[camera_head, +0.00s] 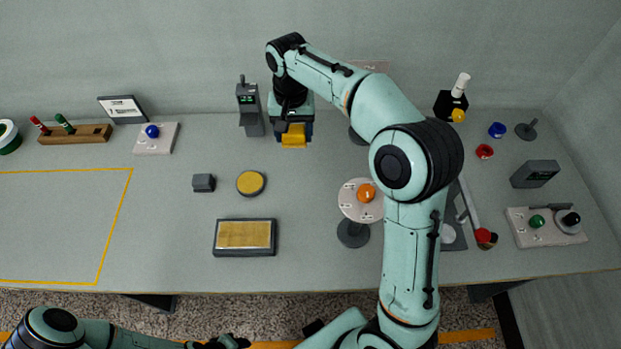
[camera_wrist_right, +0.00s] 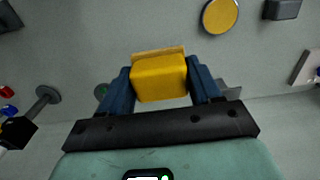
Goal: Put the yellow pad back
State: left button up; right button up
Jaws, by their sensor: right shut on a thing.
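The yellow pad (camera_head: 293,139) is a small yellow block with a tan edge, held at the back of the table. My right gripper (camera_head: 293,132) is shut on it, with its dark blue fingers on either side. The right wrist view shows the yellow pad (camera_wrist_right: 159,78) between the fingers of my right gripper (camera_wrist_right: 162,82). A dark rectangular tray (camera_head: 245,254) with a tan-yellow inset lies near the front edge. My left gripper (camera_head: 226,342) is at the bottom edge, partly cut off, and its fingers are unclear.
A round yellow disc in a dark rim (camera_head: 251,183) and a small grey block (camera_head: 203,183) lie left of centre. A grey device (camera_head: 250,108) stands left of the right gripper. A white disc stand with an orange knob (camera_head: 367,193) is near my right arm. The outlined area at left is clear.

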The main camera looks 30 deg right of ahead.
jog(key=shift+d+f, duration=0.1)
jog(key=shift+f, duration=0.3)
jog(key=b, duration=0.2)
send_over(298, 185)
notch_tip(298, 185, down, 14)
jog(key=shift+w+f, duration=0.1)
jog(key=shift+f, duration=0.15)
pick_arm(q)
jog(key=shift+s+f, duration=0.5)
jog(key=shift+f, duration=0.25)
jog(key=shift+s+f, duration=0.5)
jog(key=shift+f, duration=0.2)
pick_arm(e)
jog(key=shift+f, duration=2.25)
jog(key=shift+f, duration=0.15)
jog(key=o, duration=1)
pick_arm(q)
jog(key=shift+f, duration=0.1)
